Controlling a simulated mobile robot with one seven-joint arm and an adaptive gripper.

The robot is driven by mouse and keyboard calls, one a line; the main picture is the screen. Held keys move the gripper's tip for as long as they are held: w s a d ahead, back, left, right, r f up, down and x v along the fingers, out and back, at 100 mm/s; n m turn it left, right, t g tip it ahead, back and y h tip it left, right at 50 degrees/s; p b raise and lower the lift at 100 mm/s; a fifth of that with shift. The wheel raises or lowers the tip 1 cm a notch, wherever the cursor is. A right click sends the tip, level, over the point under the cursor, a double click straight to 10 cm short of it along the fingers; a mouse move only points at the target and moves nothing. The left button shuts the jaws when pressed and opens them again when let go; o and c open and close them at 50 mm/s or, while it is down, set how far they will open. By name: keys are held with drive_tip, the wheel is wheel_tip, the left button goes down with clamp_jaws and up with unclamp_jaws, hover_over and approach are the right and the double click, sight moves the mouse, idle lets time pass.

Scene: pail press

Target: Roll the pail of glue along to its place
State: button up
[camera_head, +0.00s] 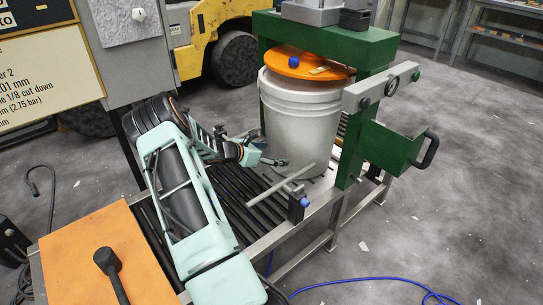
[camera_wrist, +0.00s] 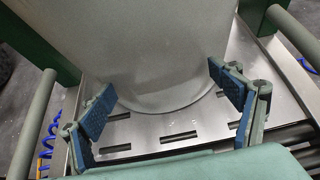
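The pale grey pail (camera_head: 300,120) stands upright inside the green press frame (camera_head: 345,50), with an orange lid-like disc (camera_head: 335,69) at its top. In the wrist view the pail (camera_wrist: 150,45) fills the upper middle, and its base rests on a slotted metal plate (camera_wrist: 165,143). My gripper (camera_head: 268,158) is low at the pail's near side. In the wrist view my gripper (camera_wrist: 160,100) is open, its blue-padded fingers spread to either side of the pail's lower wall. I cannot tell whether the pads touch it.
Black rollers (camera_head: 225,190) lead from the orange-topped table (camera_head: 85,255) to the press. A grey bar (camera_head: 282,186) crosses the near right side of the rollers. A green bracket with a black handle (camera_head: 429,150) juts out right. A blue hose (camera_head: 375,280) lies on the floor.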

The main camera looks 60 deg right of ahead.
sight(274, 145)
drive_tip(key=shift+s+d+r, duration=0.1)
drive_tip(key=shift+s+d, duration=0.1)
drive_tip(key=shift+d, duration=0.6)
drive_tip(key=shift+s+d, duration=0.2)
drive_tip(key=shift+d, duration=0.6)
drive_tip(key=a+r+p, duration=0.1)
drive_tip(key=w+a+r+p, duration=0.1)
drive_tip(key=a+r, duration=0.1)
drive_tip(key=a+r+p, duration=0.1)
drive_tip(key=shift+w+a+r+p, duration=0.2)
drive_tip(key=shift+w+r+p, duration=0.1)
drive_tip(key=shift+p, duration=0.1)
drive_tip(key=shift+a+r, duration=0.15)
drive_tip(key=shift+a, duration=0.2)
drive_tip(key=shift+w, duration=0.1)
